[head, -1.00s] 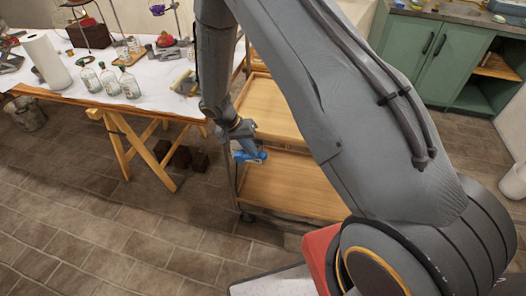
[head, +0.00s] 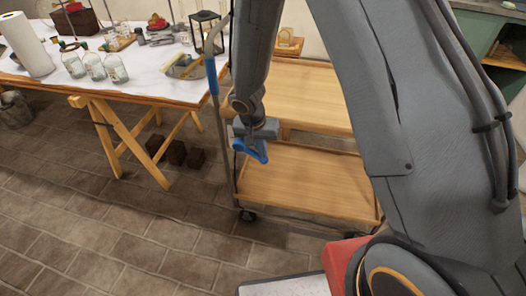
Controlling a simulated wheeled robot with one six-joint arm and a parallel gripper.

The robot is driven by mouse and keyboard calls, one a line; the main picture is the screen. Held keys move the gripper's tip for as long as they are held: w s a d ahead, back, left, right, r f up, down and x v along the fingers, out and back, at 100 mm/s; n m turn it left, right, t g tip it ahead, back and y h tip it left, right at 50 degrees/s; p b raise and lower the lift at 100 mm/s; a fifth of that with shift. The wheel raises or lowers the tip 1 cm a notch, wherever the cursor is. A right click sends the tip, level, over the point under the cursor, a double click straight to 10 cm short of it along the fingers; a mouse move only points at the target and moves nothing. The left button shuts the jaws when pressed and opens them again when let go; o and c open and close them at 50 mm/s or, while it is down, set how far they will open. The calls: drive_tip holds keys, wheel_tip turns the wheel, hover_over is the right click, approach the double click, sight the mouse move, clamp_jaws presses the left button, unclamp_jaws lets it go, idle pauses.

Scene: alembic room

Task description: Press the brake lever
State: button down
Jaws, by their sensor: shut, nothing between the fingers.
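A wooden two-tier cart (head: 300,187) on casters stands in the middle of the view, with a grey upright post and a blue handle grip (head: 211,77) at its left end. A dark caster (head: 247,215) shows under its front left corner. I cannot make out a brake lever; it may be too small to tell or hidden. My gripper (head: 258,152), with blue fingers, is shut and empty. It hangs in front of the cart's left end, and in the picture it overlaps the left part of the lower shelf. I cannot tell how far it is from the cart.
A white-topped trestle table (head: 130,75) with glass bottles (head: 95,66), a paper towel roll (head: 25,44) and a lantern (head: 207,32) stands at the left. Dark blocks (head: 175,152) lie on the floor beneath it. The tiled floor (head: 120,235) in front is clear.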

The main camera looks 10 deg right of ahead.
drive_tip(key=shift+s+d+f+b, duration=0.1)
drive_tip(key=shift+s+f+b, duration=0.05)
drive_tip(key=shift+f+b, duration=0.45)
drive_tip(key=s+d+r, duration=0.2)
drive_tip(key=r, duration=0.4)
drive_tip(key=s+d+r+p, duration=0.1)
drive_tip(key=s+d+r, duration=0.1)
drive_tip(key=r, duration=0.4)
drive_tip(key=shift+s+d+r, duration=0.2)
drive_tip(key=shift+s+d, duration=0.2)
drive_tip(key=shift+d, duration=0.25)
drive_tip(key=s+d+r+n+g+y+p, duration=0.1)
drive_tip(key=s+d+r+n, duration=0.1)
drive_tip(key=s+r, duration=0.2)
drive_tip(key=s+d+r+n+y+p, duration=0.1)
drive_tip(key=s+r, duration=0.4)
drive_tip(key=s, duration=0.6)
drive_tip(key=d+n, duration=0.1)
drive_tip(key=d, duration=0.1)
drive_tip(key=shift+s+d+r+g, duration=0.2)
drive_tip(key=shift+d+r+g, duration=0.05)
drive_tip(key=shift+d+g, duration=0.15)
